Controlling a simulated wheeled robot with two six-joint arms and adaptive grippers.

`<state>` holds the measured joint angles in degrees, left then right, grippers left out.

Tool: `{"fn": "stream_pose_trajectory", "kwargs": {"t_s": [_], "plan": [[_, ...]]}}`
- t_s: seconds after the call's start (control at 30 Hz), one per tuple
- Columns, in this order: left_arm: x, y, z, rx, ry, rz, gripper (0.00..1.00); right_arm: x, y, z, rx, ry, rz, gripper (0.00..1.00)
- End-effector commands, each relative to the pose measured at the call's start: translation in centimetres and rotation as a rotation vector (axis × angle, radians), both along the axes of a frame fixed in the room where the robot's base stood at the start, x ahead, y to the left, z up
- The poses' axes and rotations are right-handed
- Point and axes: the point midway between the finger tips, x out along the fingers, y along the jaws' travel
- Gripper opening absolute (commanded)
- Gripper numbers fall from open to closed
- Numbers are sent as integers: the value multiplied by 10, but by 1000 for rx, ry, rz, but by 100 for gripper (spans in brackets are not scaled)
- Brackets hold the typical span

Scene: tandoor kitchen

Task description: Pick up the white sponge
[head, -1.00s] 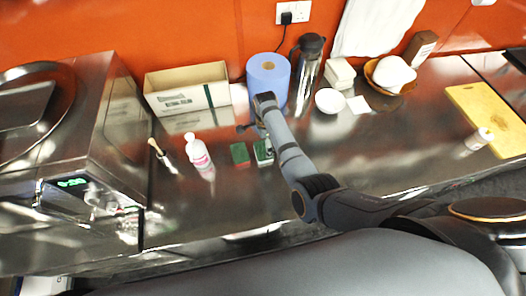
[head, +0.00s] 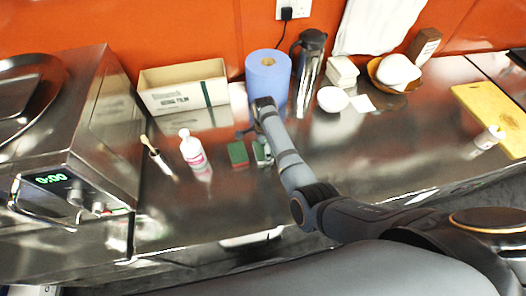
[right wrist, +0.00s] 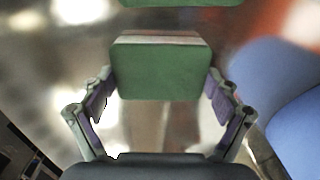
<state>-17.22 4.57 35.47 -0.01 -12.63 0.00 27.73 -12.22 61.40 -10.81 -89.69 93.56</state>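The white sponge (head: 260,154), pale with a green top layer, lies on the steel counter and is partly hidden by my right arm in the head view. In the right wrist view, a sponge with a green top and a pale edge (right wrist: 155,70) sits between the fingers. My right gripper (right wrist: 160,84) is open, one finger on each side of it; I cannot tell whether they touch it. The right gripper (head: 252,132) also shows in the head view, above the counter by the blue roll. My left gripper is not in view.
A green and dark red sponge (head: 238,154) lies just left. A blue paper roll (head: 268,78) and a dark jug (head: 308,62) stand behind. A white bottle (head: 192,150), a brush (head: 156,156) and a cardboard box (head: 185,90) are left. The counter in front is clear.

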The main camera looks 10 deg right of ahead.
Motion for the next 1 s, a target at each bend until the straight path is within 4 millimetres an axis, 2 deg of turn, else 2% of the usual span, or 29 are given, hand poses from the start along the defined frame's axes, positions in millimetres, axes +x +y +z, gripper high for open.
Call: {"fn": "stream_pose_trajectory", "kwargs": {"t_s": [0.3, 0.4, 0.5, 0.57, 0.77, 0.83, 0.87, 0.9, 1.0], "plan": [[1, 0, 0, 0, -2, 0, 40, 0, 0, 3, 1, -1, 0, 78], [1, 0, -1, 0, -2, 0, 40, 1, 0, 11, 1, -3, 0, 78], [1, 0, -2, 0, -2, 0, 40, 1, 1, 31, 2, -6, 0, 78], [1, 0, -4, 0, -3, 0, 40, -6, -7, 40, 1, -3, -3, 78], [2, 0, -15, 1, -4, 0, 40, -35, -36, 87, 0, -6, -3, 78], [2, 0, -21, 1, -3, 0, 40, -50, -51, 94, -3, -1, -3, 78], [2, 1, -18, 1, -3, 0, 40, -56, -57, 100, -3, 0, -2, 78], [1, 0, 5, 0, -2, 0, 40, -64, -65, 117, -5, 4, -3, 78], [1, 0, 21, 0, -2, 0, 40, -79, -80, 125, -4, 4, -1, 78]]}}
